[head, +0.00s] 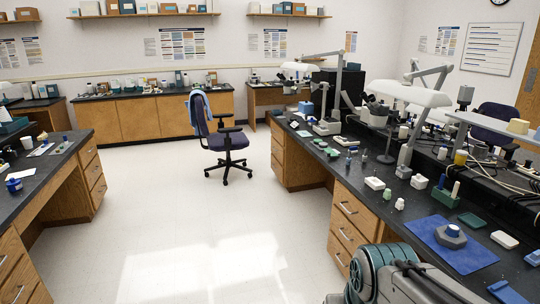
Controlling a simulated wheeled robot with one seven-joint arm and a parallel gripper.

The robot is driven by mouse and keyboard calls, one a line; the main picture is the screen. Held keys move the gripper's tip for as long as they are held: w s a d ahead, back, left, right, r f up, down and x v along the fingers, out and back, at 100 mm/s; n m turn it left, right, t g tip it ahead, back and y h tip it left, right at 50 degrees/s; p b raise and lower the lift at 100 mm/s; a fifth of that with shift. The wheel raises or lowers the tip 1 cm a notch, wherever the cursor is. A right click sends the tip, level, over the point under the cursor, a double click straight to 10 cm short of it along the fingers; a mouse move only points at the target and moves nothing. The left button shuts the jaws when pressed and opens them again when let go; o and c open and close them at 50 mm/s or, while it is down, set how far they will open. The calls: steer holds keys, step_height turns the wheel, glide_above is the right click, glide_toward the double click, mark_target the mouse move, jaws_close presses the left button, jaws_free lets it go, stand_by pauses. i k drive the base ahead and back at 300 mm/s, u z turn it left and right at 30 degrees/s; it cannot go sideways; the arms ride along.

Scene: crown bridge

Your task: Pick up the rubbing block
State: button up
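I cannot tell for sure which thing is the rubbing block. Several small blocks lie on the dark right bench (420,207). A flat green block (472,220) lies just behind a blue mat (479,262). A flat cream block (504,240) lies to the right of the mat. A white box-like block (375,183) and another white block (419,181) sit farther back. A grey many-sided piece with a blue top (451,236) stands on the mat. My gripper is not in view; only part of my arm shows at the bottom, hiding some of the bench's front.
A green holder with upright pieces (446,195) stands behind the mat. Lamps (411,95) overhang the bench, and cables (500,180) run along its back. A blue chair (227,143) stands on the floor.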

mark_target(353, 150)
steer(key=u, duration=0.35)
steer(key=i, duration=1.55)
steer(key=u, duration=0.3)
steer(key=i, duration=1.5)
steer(key=z, duration=0.5)
steer(key=i, duration=1.5)
steer(key=z, duration=1.45)
steer(key=i, duration=1.1)
steer(key=z, duration=0.65)
